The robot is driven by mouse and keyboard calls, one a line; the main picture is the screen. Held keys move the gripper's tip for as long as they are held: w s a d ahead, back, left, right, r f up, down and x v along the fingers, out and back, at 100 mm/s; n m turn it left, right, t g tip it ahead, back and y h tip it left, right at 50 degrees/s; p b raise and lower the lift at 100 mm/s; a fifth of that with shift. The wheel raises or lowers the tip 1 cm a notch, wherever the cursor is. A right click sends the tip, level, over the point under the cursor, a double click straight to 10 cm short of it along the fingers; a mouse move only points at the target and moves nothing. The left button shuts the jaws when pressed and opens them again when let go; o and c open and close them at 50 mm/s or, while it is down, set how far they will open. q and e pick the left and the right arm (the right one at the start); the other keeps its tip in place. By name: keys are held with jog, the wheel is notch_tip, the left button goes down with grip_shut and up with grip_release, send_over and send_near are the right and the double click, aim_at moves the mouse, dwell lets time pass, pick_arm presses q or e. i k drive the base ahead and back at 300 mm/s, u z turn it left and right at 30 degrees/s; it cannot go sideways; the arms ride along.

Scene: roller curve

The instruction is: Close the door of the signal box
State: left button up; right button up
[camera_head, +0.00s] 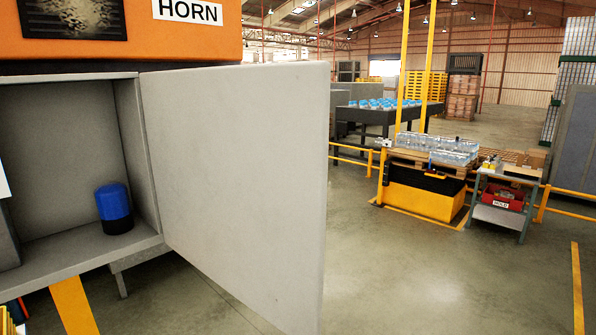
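The signal box (131,165) is a grey open-fronted box at the left under an orange unit. Its grey door (235,170) is hinged at the box's right side and stands wide open, reaching out to the right and toward me. A blue cylinder with a black base (114,208) stands inside on the box floor, near the right wall. Neither of my grippers shows in this view.
An orange unit with a HORN label (188,11) sits above the box. Open concrete floor (420,270) lies right of the door. Farther back are a yellow pallet station (425,199), a small cart (503,205) and yellow rails (352,161).

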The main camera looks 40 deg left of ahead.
aim_at(240, 154)
jog(key=i, duration=1.15)
jog(key=u, duration=2.45)
jog(key=k, duration=0.75)
jog(key=u, duration=1.1)
